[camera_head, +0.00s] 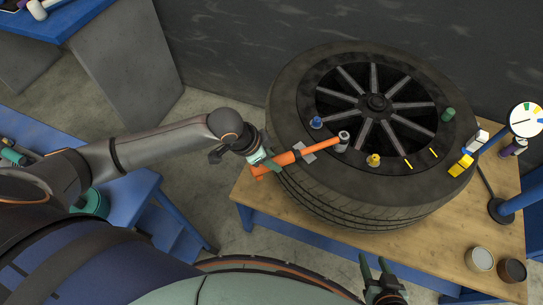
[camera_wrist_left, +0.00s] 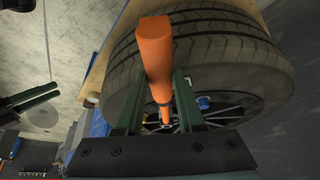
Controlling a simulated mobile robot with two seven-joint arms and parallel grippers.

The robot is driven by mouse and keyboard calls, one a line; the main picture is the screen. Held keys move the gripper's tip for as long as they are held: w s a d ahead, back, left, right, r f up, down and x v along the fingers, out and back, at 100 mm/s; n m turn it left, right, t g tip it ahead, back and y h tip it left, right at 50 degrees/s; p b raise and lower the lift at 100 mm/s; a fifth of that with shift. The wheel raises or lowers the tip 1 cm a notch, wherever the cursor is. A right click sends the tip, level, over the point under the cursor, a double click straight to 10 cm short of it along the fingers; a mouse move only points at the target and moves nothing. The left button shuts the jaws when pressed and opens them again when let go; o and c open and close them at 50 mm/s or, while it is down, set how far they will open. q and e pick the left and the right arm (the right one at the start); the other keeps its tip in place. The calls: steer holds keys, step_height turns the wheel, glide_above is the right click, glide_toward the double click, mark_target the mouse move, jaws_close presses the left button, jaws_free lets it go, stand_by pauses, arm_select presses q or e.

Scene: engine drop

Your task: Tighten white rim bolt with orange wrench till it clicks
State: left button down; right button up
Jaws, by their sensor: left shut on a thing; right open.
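The orange wrench (camera_head: 285,158) reaches from my left gripper over the tire's near sidewall to the rim. Its far end is at the white rim bolt (camera_head: 343,135); I cannot tell how fully it seats there. My left gripper (camera_head: 262,160) is shut on the handle at the tire's left edge. In the left wrist view, the orange handle (camera_wrist_left: 155,55) stands between the left gripper's two fingers (camera_wrist_left: 160,88). My right gripper (camera_head: 374,264) is open and empty, in front of the table's near edge. It also shows in the left wrist view (camera_wrist_left: 30,98).
The tire (camera_head: 335,195) lies flat on a wooden table (camera_head: 425,240). A blue bolt (camera_head: 316,122), yellow bolt (camera_head: 373,160) and green bolt (camera_head: 448,114) stand around the rim, with yellow marks nearby. A dial gauge (camera_head: 525,120) stands right. Two small tins (camera_head: 480,259) sit front right.

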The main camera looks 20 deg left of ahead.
arm_select(q)
steer(key=shift+f, duration=0.35)
steer(key=c, duration=1.1)
jaws_free()
jaws_close()
